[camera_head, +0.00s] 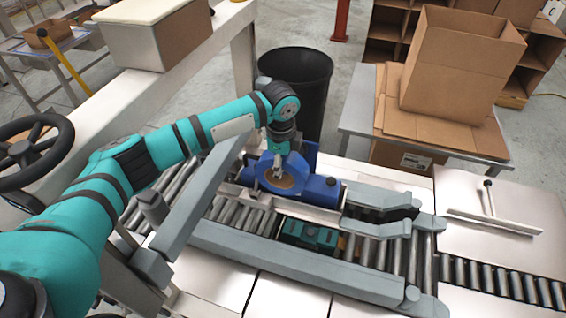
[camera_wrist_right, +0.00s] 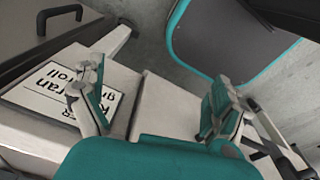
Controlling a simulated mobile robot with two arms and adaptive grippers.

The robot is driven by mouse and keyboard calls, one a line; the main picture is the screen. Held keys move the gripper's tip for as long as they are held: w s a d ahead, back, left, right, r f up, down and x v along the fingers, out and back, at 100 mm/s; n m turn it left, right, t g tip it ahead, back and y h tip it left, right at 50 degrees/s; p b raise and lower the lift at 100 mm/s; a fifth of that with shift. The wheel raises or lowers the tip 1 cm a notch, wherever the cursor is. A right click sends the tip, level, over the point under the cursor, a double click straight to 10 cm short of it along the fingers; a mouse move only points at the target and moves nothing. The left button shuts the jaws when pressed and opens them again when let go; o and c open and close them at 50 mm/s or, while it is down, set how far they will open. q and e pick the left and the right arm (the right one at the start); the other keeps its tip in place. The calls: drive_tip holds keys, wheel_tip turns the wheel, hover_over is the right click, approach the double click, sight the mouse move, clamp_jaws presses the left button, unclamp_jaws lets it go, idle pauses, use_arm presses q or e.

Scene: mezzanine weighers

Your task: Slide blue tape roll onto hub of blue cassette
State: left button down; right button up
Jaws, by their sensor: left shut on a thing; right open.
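The blue tape roll (camera_head: 264,179), a blue ring with a tan core, is at the left part of the blue cassette (camera_head: 318,190) on the far side of the roller conveyor. My left gripper (camera_head: 280,172) is shut on the roll from above. The roll and gripper cover the hub, so I cannot tell whether the roll is around it or just in front of it. My right gripper (camera_wrist_right: 155,105) is open and empty in the right wrist view, away from the roll and cassette.
A teal unit (camera_head: 309,235) lies on the rollers nearer to me. Grey guide rails (camera_head: 300,264) border the conveyor. A black bin (camera_head: 297,90) stands behind, and an open cardboard box (camera_head: 460,65) is on a table at right. A printed sign (camera_wrist_right: 62,92) lies below my right gripper.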

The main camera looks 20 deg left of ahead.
use_arm(q)
drive_tip(key=shift+s+f, duration=0.1)
drive_tip(key=shift+f, duration=0.65)
use_arm(e)
drive_tip(key=shift+s+a+f, duration=0.1)
drive_tip(key=shift+s+f, duration=0.1)
drive_tip(key=shift+s, duration=0.55)
drive_tip(key=shift+s+r, duration=0.15)
drive_tip(key=shift+r, duration=0.3)
use_arm(q)
drive_tip(key=shift+f, duration=0.1)
use_arm(e)
drive_tip(key=shift+f, duration=0.1)
